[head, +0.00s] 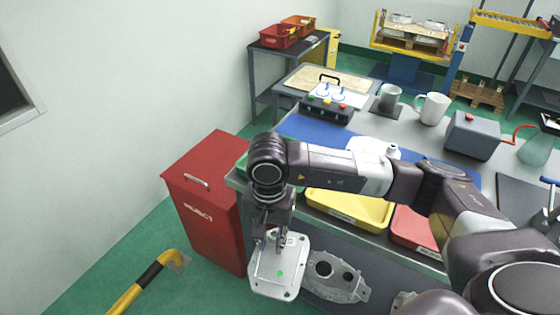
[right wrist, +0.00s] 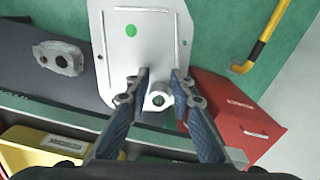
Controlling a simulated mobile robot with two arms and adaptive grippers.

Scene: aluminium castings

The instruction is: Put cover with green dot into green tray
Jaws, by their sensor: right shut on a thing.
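The cover with the green dot (head: 276,265) is a pale metal plate with rounded corners. It hangs in front of the table, and its green dot shows in the head view. In the right wrist view the cover (right wrist: 140,40) reaches past the fingers. My right gripper (head: 278,240) is shut on a small boss at the cover's near edge, which the right wrist view shows between the fingertips (right wrist: 160,88). A sliver of the green tray (head: 241,164) shows at the table's left front corner; my arm hides most of it. My left gripper is not in view.
A yellow tray (head: 352,209) and a red tray (head: 411,229) stand along the table's front edge. A red reject bin (head: 203,190) stands left of the table. Another grey casting (head: 340,284) lies lower, beside the held cover. A yellow rail (head: 135,290) stands at the lower left.

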